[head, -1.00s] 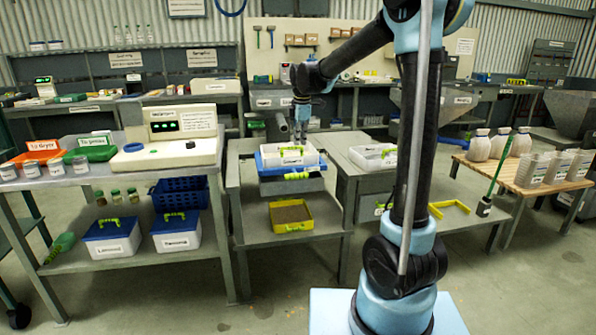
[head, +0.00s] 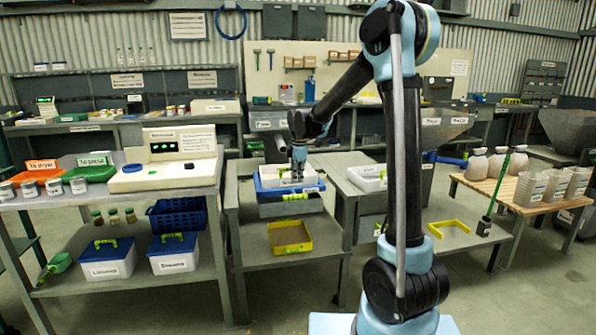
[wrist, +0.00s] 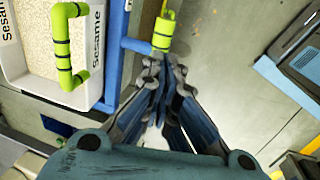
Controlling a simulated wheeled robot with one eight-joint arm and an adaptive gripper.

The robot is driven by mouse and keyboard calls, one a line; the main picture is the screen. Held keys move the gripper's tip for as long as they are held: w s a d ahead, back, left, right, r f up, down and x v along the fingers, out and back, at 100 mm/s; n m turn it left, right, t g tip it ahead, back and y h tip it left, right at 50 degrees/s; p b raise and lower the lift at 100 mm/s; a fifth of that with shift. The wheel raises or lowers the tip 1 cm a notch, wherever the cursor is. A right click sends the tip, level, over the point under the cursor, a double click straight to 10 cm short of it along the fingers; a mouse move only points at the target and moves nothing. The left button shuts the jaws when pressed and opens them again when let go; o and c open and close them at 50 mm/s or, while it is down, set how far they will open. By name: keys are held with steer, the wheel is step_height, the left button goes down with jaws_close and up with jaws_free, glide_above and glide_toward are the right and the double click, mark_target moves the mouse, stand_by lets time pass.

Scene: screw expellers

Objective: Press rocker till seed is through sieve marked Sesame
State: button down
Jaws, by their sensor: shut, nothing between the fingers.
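A white sieve box (wrist: 85,88) marked Sesame, with a green handle (wrist: 62,50), fills the upper left of the wrist view. Pale seed (wrist: 35,45) lies in it. It sits in a blue frame (head: 264,194) on the middle bench. A blue bar with a green grip (wrist: 163,32), apparently the rocker, runs beside the box; the grip also shows at the frame's front in the head view (head: 295,196). My gripper (wrist: 164,62) is shut and empty, its tips close to the grip; contact is unclear. In the head view my gripper (head: 298,178) partly hides the box.
A yellow tray (head: 290,249) is on the shelf below. A second white box (head: 367,180) stands on the bench to the right. A console (head: 165,158) and orange and green trays stand on the left bench. Jars and cups are on the wooden table at right.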

mark_target(297, 199)
steer(key=shift+w+a+f, duration=0.1)
steer(key=shift+w+f, duration=0.1)
steer(key=shift+f, duration=0.8)
steer(key=shift+w+f, duration=0.2)
steer(key=shift+f, duration=0.85)
steer(key=shift+w+a+f, duration=0.1)
steer(key=shift+w+f, duration=0.1)
steer(key=shift+f, duration=0.8)
steer(key=shift+t, duration=0.6)
steer(key=f, duration=0.4)
steer(key=shift+s+f, duration=0.1)
steer(key=shift+s, duration=0.1)
steer(key=shift+s+d+f+t+y, duration=0.1)
steer(key=shift+s+f+t+y, duration=0.2)
steer(key=shift+s+f, duration=0.1)
steer(key=shift+r, duration=0.2)
steer(key=shift+w+r, duration=0.3)
steer(key=v, duration=1.3)
steer(key=shift+r, duration=0.25)
